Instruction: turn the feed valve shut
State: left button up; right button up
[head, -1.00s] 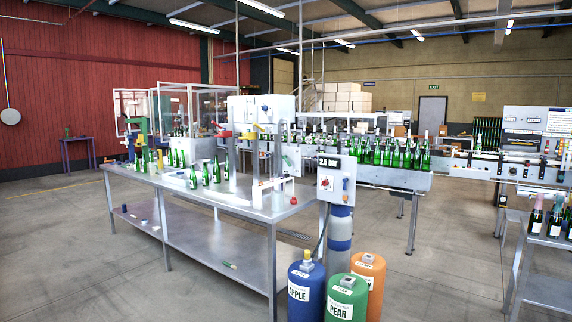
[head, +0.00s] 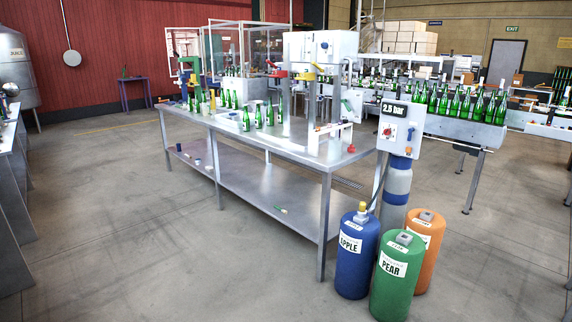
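I cannot tell for certain which handle is the feed valve. Below it stand a blue APPLE cylinder (head: 356,255) with a yellow fitting (head: 362,207) on top, a green PEAR cylinder (head: 400,278) and an orange cylinder (head: 425,252). A dark hose runs down near the blue one. Neither of my grippers is in view.
The steel workbench (head: 335,166) carries several green bottles (head: 246,120) and red and yellow-topped stands. A bottle conveyor (head: 465,129) runs behind the control box. A metal tank (head: 17,65) stands at far left. The floor before the bench is clear.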

aim_at(344, 101)
jog(key=i, duration=3)
